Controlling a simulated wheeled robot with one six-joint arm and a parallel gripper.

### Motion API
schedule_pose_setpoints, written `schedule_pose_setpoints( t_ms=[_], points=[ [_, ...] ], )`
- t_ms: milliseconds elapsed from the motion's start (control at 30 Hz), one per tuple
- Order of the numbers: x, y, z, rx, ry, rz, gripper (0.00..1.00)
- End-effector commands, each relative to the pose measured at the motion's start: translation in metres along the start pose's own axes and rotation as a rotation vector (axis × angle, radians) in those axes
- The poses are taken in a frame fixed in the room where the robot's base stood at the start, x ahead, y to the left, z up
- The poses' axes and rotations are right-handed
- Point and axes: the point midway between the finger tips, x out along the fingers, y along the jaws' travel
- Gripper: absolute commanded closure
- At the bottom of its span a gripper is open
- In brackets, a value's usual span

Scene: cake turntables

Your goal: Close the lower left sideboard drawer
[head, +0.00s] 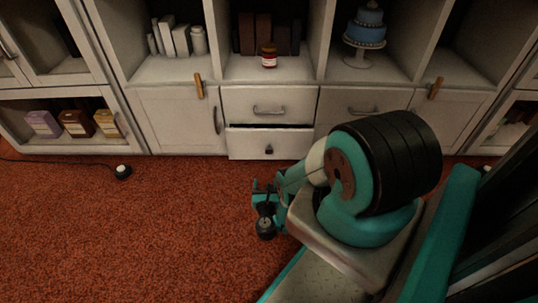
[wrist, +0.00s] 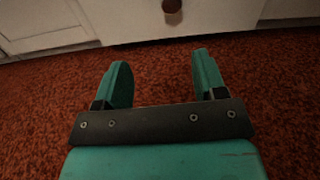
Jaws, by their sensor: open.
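The lower left sideboard drawer (head: 243,144) is white with a small dark round knob (head: 268,149). It stands partly out, with a dark gap along its top edge below the upper drawer. In the wrist view the drawer front (wrist: 130,20) and its knob (wrist: 172,5) show at the top edge, cut off. My gripper (head: 264,186) is low over the carpet in front of the drawer, apart from it. In the wrist view its two teal fingers (wrist: 162,62) are spread and point toward the drawer front, with only carpet between them.
The upper drawer (head: 268,104) with a bar handle looks shut. A cabinet door (head: 175,120) is to the left. A red-labelled jar (head: 268,57) and a cake stand (head: 362,55) are on the shelves above.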

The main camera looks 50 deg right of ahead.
Motion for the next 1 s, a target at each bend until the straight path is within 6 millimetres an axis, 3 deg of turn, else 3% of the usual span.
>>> schedule_pose_setpoints(
  t_ms=[133, 300, 333, 367, 400, 433, 700, 1000],
  points=[
    [-0.004, -0.012, -0.011, 0.031, -0.015, -0.043, 0.35],
    [0.018, -0.009, -0.02, 0.056, -0.02, -0.05, 0.35],
    [-0.021, -0.023, -0.06, 0.048, 0.066, -0.03, 0.35],
    [0.012, -0.018, -0.027, 0.033, 0.016, -0.05, 0.35],
    [0.026, -0.016, -0.009, 0.033, -0.015, -0.039, 0.35],
    [0.034, -0.016, -0.006, 0.033, -0.02, -0.036, 0.35],
    [0.092, -0.018, -0.006, 0.034, -0.016, -0.034, 0.35],
    [0.138, -0.02, -0.006, 0.034, -0.014, -0.032, 0.35]
  ],
)
